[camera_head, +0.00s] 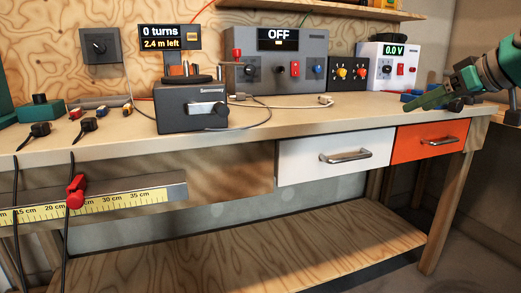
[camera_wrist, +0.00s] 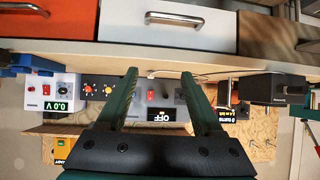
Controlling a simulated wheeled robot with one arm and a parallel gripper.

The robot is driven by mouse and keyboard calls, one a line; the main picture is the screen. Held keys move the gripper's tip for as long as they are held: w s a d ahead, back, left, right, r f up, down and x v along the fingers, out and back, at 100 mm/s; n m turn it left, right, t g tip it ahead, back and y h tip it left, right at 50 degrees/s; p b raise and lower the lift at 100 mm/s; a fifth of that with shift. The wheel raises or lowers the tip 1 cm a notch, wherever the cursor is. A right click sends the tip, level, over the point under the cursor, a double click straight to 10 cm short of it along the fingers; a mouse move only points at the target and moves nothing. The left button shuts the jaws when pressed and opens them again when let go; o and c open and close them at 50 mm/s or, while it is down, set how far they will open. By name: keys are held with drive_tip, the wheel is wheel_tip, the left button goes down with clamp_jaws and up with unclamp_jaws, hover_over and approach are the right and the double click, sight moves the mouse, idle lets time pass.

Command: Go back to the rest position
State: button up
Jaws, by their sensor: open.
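My gripper (camera_head: 425,98) shows at the right of the head view, green with dark joints, above the right end of the workbench (camera_head: 310,118). In the wrist view my gripper (camera_wrist: 160,76) has its two green fingers spread apart with nothing between them. That view is upside down. The white drawer (camera_wrist: 165,24) and the orange drawer (camera_wrist: 67,20) lie beyond the fingers. No held object shows. I cannot tell whether the fingers touch the bench in the head view.
A grey winder box (camera_head: 192,108) reads "0 turns". A grey supply (camera_head: 275,58) reads "OFF", and a white meter (camera_head: 388,66) reads 0.0 V. Cables lie on the bench. A ruler rail (camera_head: 110,200) with a red clamp (camera_head: 75,192) runs along the front left. A lower shelf (camera_head: 250,250) is bare.

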drive_tip(key=s+a+f+m+g+p, duration=0.1)
drive_tip(key=s+a+f+g, duration=0.4)
drive_tip(key=a+f, duration=0.5)
drive_tip(key=s+a+f+g+p, duration=0.1)
drive_tip(key=s+a+f+g, duration=0.1)
drive_tip(key=s+a+f, duration=0.6)
drive_tip(key=s+f+m+g+h, duration=0.3)
drive_tip(key=s+f+g+h, duration=0.1)
drive_tip(key=s+f, duration=1.6)
drive_tip(key=shift+s+a+m+g+h+p, duration=0.4)
drive_tip(key=shift+s+g, duration=0.2)
drive_tip(key=shift+s, duration=0.2)
drive_tip(key=shift+f, duration=0.1)
